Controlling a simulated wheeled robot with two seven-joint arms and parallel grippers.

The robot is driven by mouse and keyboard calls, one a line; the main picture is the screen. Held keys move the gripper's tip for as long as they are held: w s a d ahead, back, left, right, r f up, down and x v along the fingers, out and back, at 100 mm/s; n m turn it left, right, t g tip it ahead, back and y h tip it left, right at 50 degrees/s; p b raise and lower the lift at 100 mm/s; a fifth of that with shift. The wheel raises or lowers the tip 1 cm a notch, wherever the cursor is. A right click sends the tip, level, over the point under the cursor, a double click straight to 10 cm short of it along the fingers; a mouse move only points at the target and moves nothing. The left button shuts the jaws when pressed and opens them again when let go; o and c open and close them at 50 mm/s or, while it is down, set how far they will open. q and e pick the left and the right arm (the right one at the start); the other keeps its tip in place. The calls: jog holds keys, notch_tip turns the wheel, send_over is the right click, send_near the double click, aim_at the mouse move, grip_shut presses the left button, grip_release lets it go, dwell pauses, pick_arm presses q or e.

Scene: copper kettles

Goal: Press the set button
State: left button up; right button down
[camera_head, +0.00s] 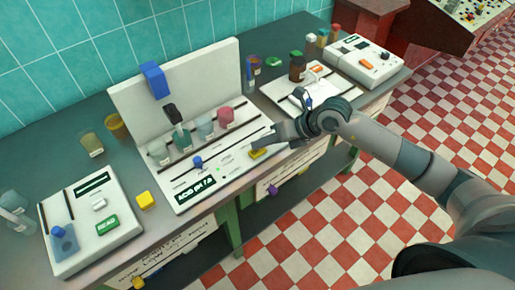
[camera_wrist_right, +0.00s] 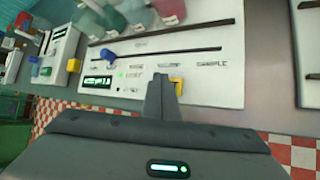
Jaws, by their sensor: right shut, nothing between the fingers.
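The white middle instrument panel (camera_head: 232,172) lies on the dark bench, with a lit display (camera_head: 195,189) at its front left. A yellow button (camera_head: 258,153) sits near its front right edge; I cannot read a set label on it. My right gripper (camera_head: 268,142) is shut and empty, its fingertips close above and beside the yellow button. In the right wrist view the shut fingers (camera_wrist_right: 163,82) partly cover the yellow button (camera_wrist_right: 177,84); I cannot tell whether they touch it. A blue knob (camera_head: 198,161) stands on the panel's left part. My left gripper is not in view.
Several beakers of coloured liquid (camera_head: 204,127) stand at the panel's back. A white device with a green button (camera_head: 107,224) is at left, beside a yellow cube (camera_head: 145,200). A brown bottle (camera_head: 297,66) and another white device (camera_head: 362,62) stand at right.

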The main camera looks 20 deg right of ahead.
aim_at(261, 152)
jog(key=shift+r, duration=0.3)
jog(key=shift+r+p, duration=1.8)
jog(key=shift+r, duration=0.65)
jog(key=shift+a, duration=0.1)
